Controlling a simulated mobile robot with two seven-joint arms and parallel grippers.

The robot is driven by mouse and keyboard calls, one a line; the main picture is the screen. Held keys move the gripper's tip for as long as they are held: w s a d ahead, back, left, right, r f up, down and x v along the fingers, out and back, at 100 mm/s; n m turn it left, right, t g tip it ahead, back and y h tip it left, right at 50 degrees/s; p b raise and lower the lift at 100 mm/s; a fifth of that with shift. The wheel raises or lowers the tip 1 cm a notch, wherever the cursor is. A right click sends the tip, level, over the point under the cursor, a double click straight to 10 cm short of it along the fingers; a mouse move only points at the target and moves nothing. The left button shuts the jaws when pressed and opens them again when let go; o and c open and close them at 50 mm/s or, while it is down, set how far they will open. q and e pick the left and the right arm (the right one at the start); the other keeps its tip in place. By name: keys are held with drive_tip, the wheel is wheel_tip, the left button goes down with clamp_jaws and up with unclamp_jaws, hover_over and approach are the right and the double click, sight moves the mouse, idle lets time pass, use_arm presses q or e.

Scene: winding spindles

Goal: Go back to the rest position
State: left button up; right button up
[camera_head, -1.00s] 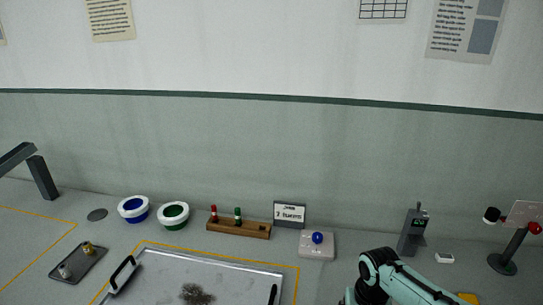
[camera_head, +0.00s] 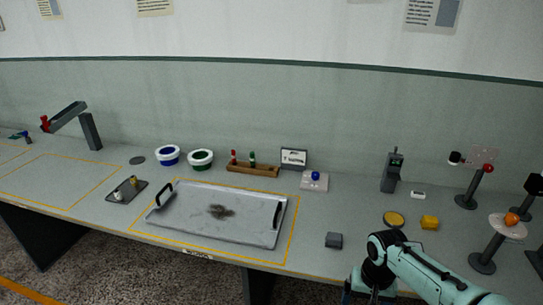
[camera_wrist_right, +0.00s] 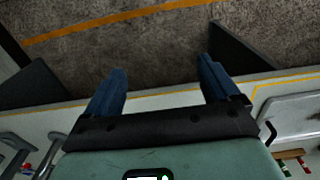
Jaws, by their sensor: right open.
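My right gripper (camera_wrist_right: 163,76) is open, with two blue fingers spread apart and nothing between them in the right wrist view. That view shows the table's front edge and the speckled floor beyond the fingers. In the head view my right arm (camera_head: 430,274) comes in from the lower right, bent, with its hand near the bottom edge by the table's front. The fingertips are cut off or hard to make out there. My left arm and gripper are not in view.
A metal tray (camera_head: 185,222) with a dark smudge lies in a yellow outline. Behind it stand blue (camera_head: 168,155) and green (camera_head: 201,159) bowls and a wooden rack (camera_head: 252,170). Stands (camera_head: 486,258) with round pieces fill the right side.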

drive_tip(key=s+a+f+g+y, duration=0.1)
drive_tip(key=a+f, duration=0.1)
drive_tip(key=f, duration=0.6)
drive_tip(key=s+a+f+y, duration=0.1)
drive_tip(key=a+f, duration=0.1)
drive_tip(key=f, duration=0.7)
drive_tip(key=s+a+f, duration=0.3)
drive_tip(key=s+f, duration=0.6)
drive_tip(key=s, duration=0.2)
drive_tip(key=s+a+f+m+y, duration=0.1)
drive_tip(key=s+a+f, duration=0.2)
drive_tip(key=s+f, duration=0.7)
drive_tip(key=shift+s, duration=1.15)
drive_tip(key=shift+o, duration=0.2)
drive_tip(key=shift+o, duration=0.2)
drive_tip(key=shift+w, duration=0.1)
